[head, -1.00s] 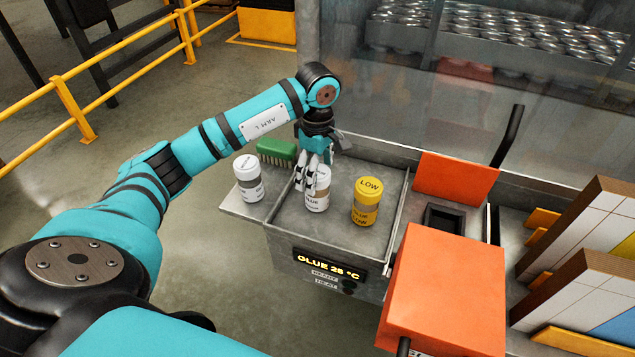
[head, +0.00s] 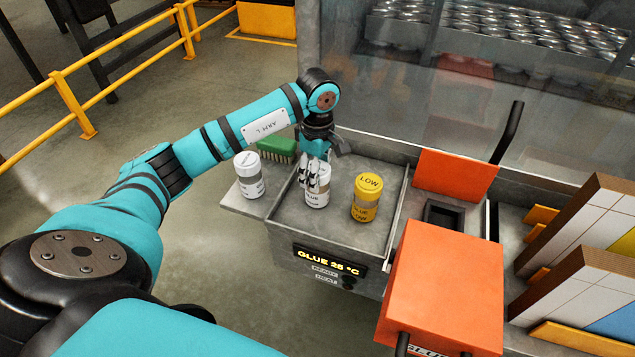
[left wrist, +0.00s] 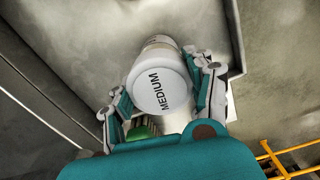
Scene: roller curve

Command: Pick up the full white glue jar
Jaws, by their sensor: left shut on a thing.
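My left gripper (head: 316,180) is shut on the middle white glue jar (head: 318,196), which stands upright in or just above the grey metal tray (head: 285,222). In the left wrist view the jar's white lid (left wrist: 158,92) reads MEDIUM, with a finger on each side. Another white jar (head: 249,176) with a grey band stands on the side shelf to the left, apart from the gripper. A yellow jar (head: 366,198) marked LOW stands to the right in the tray. The words on the left jar's lid are too small to read. My right gripper is not in view.
A green brush (head: 277,148) lies behind the jars. The tray's raised rim, an orange panel (head: 455,178) and an orange box (head: 445,288) bound the right side. A glass screen with many cans stands behind. The tray's front floor is clear.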

